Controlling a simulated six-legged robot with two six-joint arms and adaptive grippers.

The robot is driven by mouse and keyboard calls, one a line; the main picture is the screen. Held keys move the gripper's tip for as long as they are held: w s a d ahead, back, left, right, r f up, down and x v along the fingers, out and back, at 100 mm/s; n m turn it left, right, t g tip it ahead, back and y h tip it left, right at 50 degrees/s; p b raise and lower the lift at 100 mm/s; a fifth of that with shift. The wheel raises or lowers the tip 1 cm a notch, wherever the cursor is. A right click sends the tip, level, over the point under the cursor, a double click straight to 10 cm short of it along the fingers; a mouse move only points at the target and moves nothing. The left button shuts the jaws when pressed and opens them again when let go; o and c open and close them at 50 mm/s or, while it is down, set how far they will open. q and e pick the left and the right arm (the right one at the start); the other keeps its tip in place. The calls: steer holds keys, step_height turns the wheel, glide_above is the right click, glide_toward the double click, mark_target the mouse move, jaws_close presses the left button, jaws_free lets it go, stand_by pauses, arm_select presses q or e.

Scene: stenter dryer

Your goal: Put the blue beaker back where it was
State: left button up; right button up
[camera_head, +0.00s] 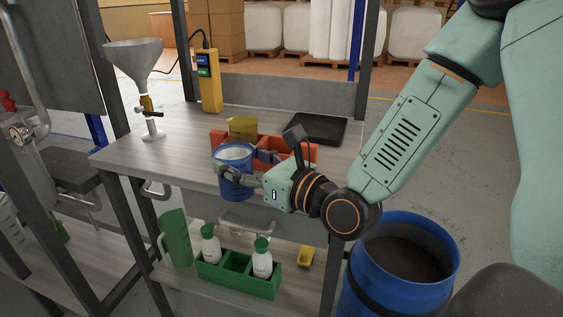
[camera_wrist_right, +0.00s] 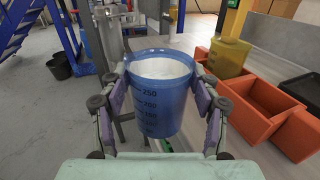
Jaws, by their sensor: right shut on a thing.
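The blue beaker (camera_head: 235,165) holds white contents and is upright in my right gripper (camera_head: 243,176). In the right wrist view the blue beaker (camera_wrist_right: 160,95) sits between the two fingers of the right gripper (camera_wrist_right: 163,100), which are shut on it. It is at the front edge of the grey table (camera_head: 183,158), in front of the orange divided bin (camera_head: 218,136). I cannot tell whether its base touches anything. My left gripper is not in view.
A yellow container (camera_head: 242,127) stands in the orange bin's left part. A black tray (camera_head: 318,128) lies behind. A funnel stand (camera_head: 150,122) and a yellow control box (camera_head: 208,82) are at left. Below are a green jug (camera_head: 175,238), a green bottle caddy (camera_head: 238,277) and a blue drum (camera_head: 385,292).

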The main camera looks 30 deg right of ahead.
steer(key=w+d+r+m+h, duration=0.1)
steer(key=d, duration=0.1)
steer(key=w+d+r+h, duration=0.1)
steer(key=w+r, duration=0.1)
steer(key=w+d+r+m+t+h, duration=0.1)
steer(key=d+r+h, duration=0.1)
steer(key=shift+w+d+m+b, duration=0.3)
steer(key=shift+w+d+b, duration=0.05)
steer(key=w+d+r+m+h, duration=0.3)
steer(key=d+r+h, duration=0.15)
steer(key=d, duration=0.25)
steer(key=shift+h, duration=0.45)
steer(key=f+b, duration=0.1)
steer(key=f, duration=0.2)
steer(key=f+b, duration=0.2)
steer(key=f, duration=0.2)
steer(key=f+b, duration=0.1)
steer(key=f, duration=0.2)
steer(key=shift+s+d+f, duration=0.2)
steer(key=shift+d+f, duration=0.05)
steer(key=shift+w, duration=0.1)
steer(key=shift+f+b, duration=0.1)
steer(key=shift+b, duration=0.3)
steer(key=o, duration=1.5)
steer(key=shift+c, duration=0.2)
steer(key=shift+o, duration=0.2)
